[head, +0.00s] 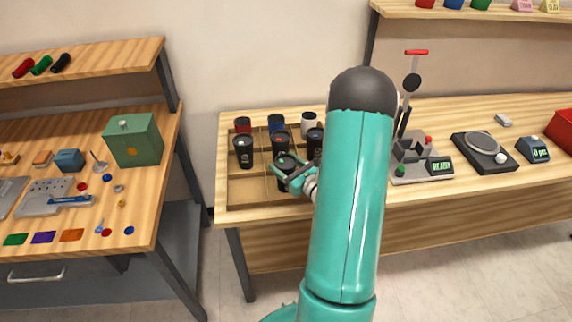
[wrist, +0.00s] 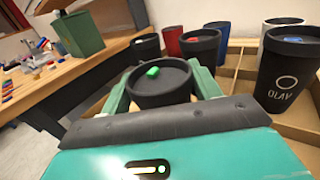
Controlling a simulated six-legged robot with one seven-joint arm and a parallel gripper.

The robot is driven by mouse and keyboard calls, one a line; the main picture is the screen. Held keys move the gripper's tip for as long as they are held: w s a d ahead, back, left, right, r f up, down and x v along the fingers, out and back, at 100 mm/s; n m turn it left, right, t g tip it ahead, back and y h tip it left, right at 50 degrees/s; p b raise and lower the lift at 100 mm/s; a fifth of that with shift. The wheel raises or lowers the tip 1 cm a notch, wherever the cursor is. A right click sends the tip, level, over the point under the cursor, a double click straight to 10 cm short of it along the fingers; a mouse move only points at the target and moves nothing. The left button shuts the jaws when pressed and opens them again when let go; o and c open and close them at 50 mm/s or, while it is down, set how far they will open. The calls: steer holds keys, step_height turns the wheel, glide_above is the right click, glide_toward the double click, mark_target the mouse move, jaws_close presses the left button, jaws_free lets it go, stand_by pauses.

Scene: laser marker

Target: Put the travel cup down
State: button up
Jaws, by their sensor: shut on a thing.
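My gripper (head: 290,175) is shut around a black travel cup (head: 286,160) with a green tab on its lid. The cup is upright in the head view, over the front middle of a divided wooden tray (head: 245,194). In the wrist view, the cup (wrist: 160,88) sits between the two green fingers, its lid facing up. The lower part of the cup is hidden by my gripper, so I cannot tell whether its base touches the tray floor.
Other cups stand in the tray behind: red (head: 242,124), blue (head: 276,122), white (head: 309,123) and several black ones (head: 244,156). The tray's front left compartment is empty. A laser marker (head: 408,165) and scale (head: 484,150) stand right; a green box (head: 133,143) stands left.

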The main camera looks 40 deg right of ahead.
steer(key=shift+f, duration=0.15)
steer(key=o, duration=0.7)
